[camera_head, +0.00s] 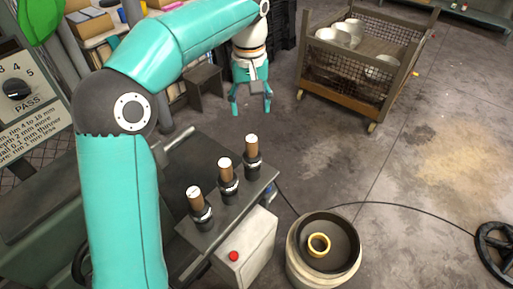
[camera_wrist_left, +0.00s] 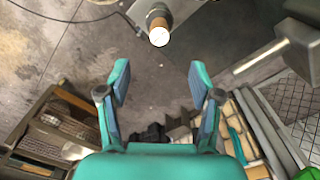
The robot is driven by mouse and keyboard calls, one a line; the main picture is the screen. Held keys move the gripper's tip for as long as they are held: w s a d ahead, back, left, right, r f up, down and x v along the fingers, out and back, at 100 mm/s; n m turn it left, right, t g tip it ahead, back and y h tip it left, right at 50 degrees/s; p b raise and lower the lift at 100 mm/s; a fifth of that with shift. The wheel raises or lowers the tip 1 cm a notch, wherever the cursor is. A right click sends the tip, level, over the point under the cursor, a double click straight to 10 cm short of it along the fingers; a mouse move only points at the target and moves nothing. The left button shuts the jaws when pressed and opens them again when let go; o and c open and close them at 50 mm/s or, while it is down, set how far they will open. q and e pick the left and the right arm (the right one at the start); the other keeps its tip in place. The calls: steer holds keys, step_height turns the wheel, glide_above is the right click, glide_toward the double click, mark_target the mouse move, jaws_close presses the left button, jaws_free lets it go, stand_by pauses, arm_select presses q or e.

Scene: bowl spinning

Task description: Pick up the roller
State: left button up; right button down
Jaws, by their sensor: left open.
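Three upright tools with brown grips, pale round tops and black lower parts stand in a row on the grey machine ledge in the head view: a far one (camera_head: 252,147), a middle one (camera_head: 225,170) and a near one (camera_head: 196,197). I cannot tell for sure which is the roller. My left gripper (camera_head: 251,98) is beyond the far tool, apart from it, with teal fingers spread and empty. In the left wrist view the open left gripper (camera_wrist_left: 158,80) has one pale-topped tool (camera_wrist_left: 158,36) ahead of it, beyond the fingertips. My right gripper is not in view.
A round drum (camera_head: 298,262) with a yellow ring (camera_head: 311,246) inside stands right of the ledge. A grey box with a red button (camera_head: 234,256) is below the ledge. A mesh cart (camera_head: 345,80) with metal bowls is at the back right. Floor between is clear except a cable.

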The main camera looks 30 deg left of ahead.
mark_target(252, 148)
arm_select(q)
steer(key=f, duration=0.7)
steer(key=f+b, duration=0.1)
steer(key=f, duration=0.2)
steer(key=shift+s+a+f, duration=0.1)
steer(key=shift+s+f, duration=0.15)
steer(key=shift+f, duration=0.1)
steer(key=shift+w+f+p, duration=0.2)
steer(key=shift+f, duration=1.15)
steer(key=shift+w+f+p, duration=0.15)
steer(key=shift+f+p, duration=0.05)
steer(key=shift+f, duration=1.1)
steer(key=shift+r, duration=0.1)
jaws_close()
